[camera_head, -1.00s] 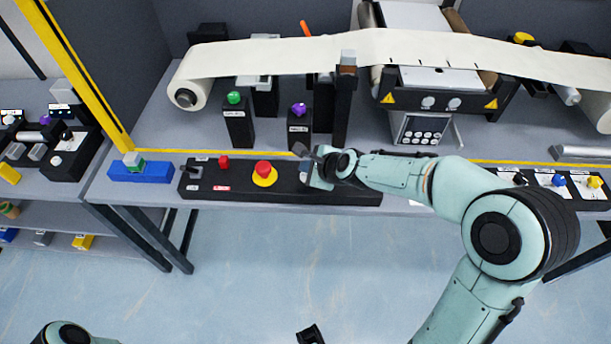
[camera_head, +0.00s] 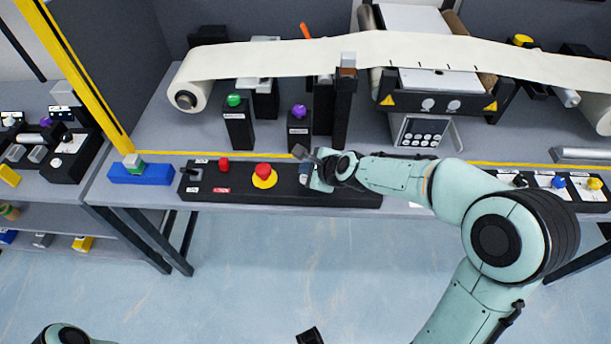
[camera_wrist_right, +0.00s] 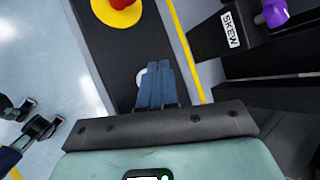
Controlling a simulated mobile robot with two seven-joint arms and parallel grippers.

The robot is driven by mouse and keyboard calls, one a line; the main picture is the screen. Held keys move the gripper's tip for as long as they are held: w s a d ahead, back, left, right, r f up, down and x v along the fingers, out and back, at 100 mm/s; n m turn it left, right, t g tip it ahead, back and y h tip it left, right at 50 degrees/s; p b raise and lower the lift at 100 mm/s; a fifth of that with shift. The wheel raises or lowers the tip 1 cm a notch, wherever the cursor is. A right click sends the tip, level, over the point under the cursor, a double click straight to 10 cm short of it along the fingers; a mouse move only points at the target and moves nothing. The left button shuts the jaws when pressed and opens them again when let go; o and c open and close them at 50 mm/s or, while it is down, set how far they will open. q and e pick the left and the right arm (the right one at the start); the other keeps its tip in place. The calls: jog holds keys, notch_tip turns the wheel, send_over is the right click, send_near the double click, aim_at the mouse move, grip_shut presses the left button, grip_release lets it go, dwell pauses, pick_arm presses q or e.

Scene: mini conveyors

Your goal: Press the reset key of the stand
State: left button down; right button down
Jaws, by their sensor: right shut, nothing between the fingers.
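The stand's long black control panel (camera_head: 235,193) lies along the bench's front edge. It carries a red mushroom button on a yellow disc (camera_head: 264,175), a smaller red button (camera_head: 224,163) and a lever switch (camera_head: 193,172). My right gripper (camera_head: 304,181) is over the panel, right of the mushroom button. In the right wrist view its blue fingers (camera_wrist_right: 155,68) are shut and empty, pointing at the panel. A round white key (camera_wrist_right: 141,77) shows partly beside the fingertips, partly hidden by them; contact cannot be told. A dark part at the head view's bottom edge (camera_head: 310,336) may be my left gripper.
Behind the panel stand black posts with a green knob (camera_head: 234,99) and a purple knob (camera_head: 299,111). A white web (camera_head: 280,55) runs above them. A blue block (camera_head: 141,176) lies left of the panel. The floor in front is clear.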

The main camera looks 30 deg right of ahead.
pick_arm(q)
jog(key=shift+f, duration=0.1)
pick_arm(e)
jog(key=shift+f, duration=0.15)
dwell(0.6)
pick_arm(q)
jog(key=shift+s+f+b, duration=0.1)
jog(key=shift+f+b, duration=0.15)
jog(key=shift+b, duration=0.1)
pick_arm(e)
jog(key=shift+f, duration=0.3)
